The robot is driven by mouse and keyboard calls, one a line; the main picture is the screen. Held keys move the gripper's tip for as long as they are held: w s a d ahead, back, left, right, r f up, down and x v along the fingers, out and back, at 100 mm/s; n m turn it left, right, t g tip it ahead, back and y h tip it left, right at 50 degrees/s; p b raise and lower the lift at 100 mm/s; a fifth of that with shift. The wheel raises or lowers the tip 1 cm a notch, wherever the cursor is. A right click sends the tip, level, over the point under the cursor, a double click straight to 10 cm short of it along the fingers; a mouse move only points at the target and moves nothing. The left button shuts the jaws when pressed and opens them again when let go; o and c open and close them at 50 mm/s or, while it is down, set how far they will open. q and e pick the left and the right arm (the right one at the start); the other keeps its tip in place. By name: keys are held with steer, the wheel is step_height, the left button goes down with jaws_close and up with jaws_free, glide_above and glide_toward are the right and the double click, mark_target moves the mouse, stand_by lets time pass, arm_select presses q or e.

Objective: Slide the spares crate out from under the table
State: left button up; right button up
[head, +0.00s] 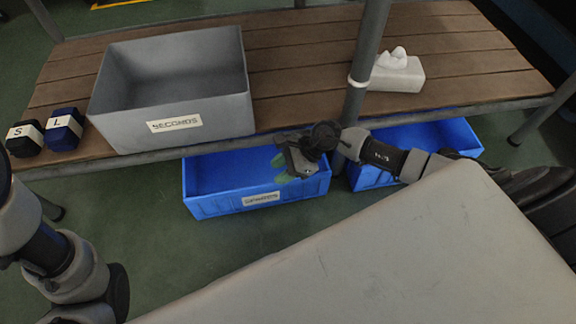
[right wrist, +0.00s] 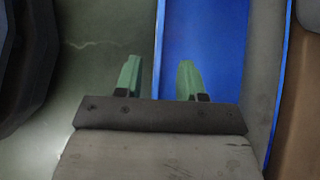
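A blue crate with a white front label (head: 225,204), whose lettering is too small to read surely, sits on the floor. It lies partly under the wooden slatted table (head: 290,68), with its front part showing. My right gripper (head: 281,168) is at this crate's right part, below the table's front edge. In the right wrist view its two green fingers (right wrist: 161,80) are apart. The crate's rim (right wrist: 158,45) runs between them with a gap on both sides. The crate's back is hidden under the table. My left arm shows at the lower left; its gripper is out of the picture.
A second blue crate (head: 435,138) stands under the table to the right, partly behind my right arm. On the table are a grey bin labelled SECONDS (head: 120,119), S and L blocks (head: 63,130) and a white object (head: 398,75). A metal post (head: 362,65) rises near my right wrist.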

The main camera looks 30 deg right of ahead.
mark_target(260, 185)
steer(key=b+x, duration=0.3)
steer(key=x, duration=0.3)
steer(key=shift+f, duration=0.3)
steer(key=shift+b+x, duration=0.45)
steer(key=shift+x, duration=0.4)
steer(key=shift+a+r, duration=0.1)
steer(key=shift+c, duration=0.4)
jaws_close()
